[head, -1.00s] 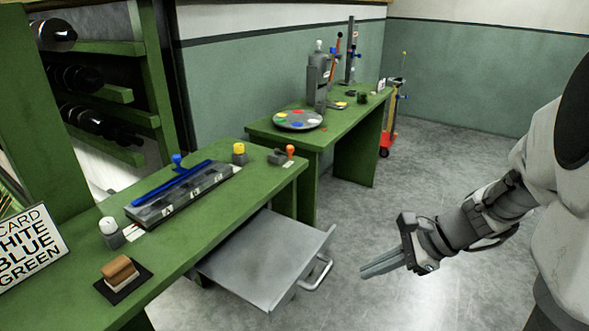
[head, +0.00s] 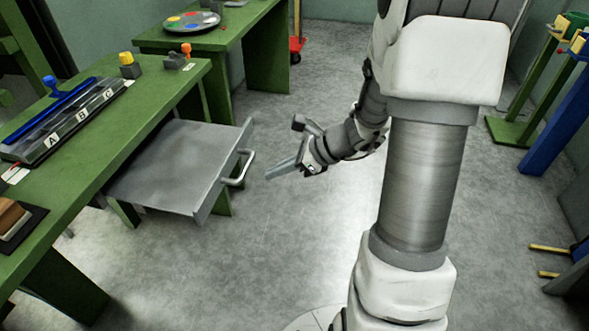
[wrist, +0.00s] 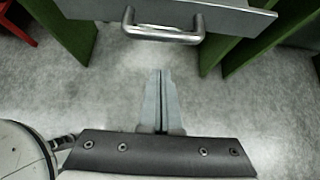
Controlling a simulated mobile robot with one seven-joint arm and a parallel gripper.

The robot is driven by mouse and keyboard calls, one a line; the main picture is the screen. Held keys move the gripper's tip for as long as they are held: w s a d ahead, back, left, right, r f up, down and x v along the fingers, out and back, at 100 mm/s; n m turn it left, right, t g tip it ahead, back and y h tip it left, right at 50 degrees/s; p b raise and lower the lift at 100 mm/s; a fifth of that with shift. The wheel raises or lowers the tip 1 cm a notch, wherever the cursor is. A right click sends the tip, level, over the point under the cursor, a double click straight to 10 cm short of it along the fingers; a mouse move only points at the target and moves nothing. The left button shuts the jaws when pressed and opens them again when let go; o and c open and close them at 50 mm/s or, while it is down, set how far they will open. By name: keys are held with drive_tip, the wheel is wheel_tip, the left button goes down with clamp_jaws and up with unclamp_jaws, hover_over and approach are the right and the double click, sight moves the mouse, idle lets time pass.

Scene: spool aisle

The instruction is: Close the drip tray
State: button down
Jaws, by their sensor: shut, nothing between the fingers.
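The drip tray (head: 172,166) is a flat grey metal drawer, pulled out from under the green bench on the left in the head view. Its bar handle (head: 240,169) is on its front face, on the right side. The handle also shows at the top of the wrist view (wrist: 163,30), with part of the tray's front (wrist: 230,18) behind it. My gripper (head: 270,176) is shut and empty, just to the right of the handle and apart from it. In the wrist view the closed fingers (wrist: 160,75) point toward the handle, with a gap of floor between.
The green bench (head: 110,150) bears a grey block marked A, B, C (head: 75,120) and a yellow-topped piece (head: 129,66). A second green bench (head: 265,50) stands behind. Green and blue stands (head: 550,110) are at right. The floor around my gripper is clear.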

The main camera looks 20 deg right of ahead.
sight(162, 155)
drive_tip(key=shift+w+a+r, duration=0.25)
drive_tip(key=shift+w+a, duration=0.25)
drive_tip(key=shift+a, duration=0.15)
drive_tip(key=shift+w+a+r, duration=0.25)
drive_tip(key=shift+w+a, duration=0.2)
drive_tip(key=shift+a, duration=0.2)
drive_tip(key=w+a, duration=0.4)
drive_tip(key=a, duration=0.2)
drive_tip(key=w+a+p, duration=0.1)
drive_tip(key=w+a, duration=0.4)
drive_tip(key=a, duration=0.1)
drive_tip(key=w+a, duration=0.4)
drive_tip(key=a, duration=0.2)
drive_tip(key=shift+w+a+p, duration=0.25)
drive_tip(key=shift+a+p, duration=0.15)
drive_tip(key=shift+w+a+r, duration=0.1)
drive_tip(key=shift+w+a, duration=0.05)
drive_tip(key=shift+a, duration=0.05)
drive_tip(key=shift+r, duration=0.1)
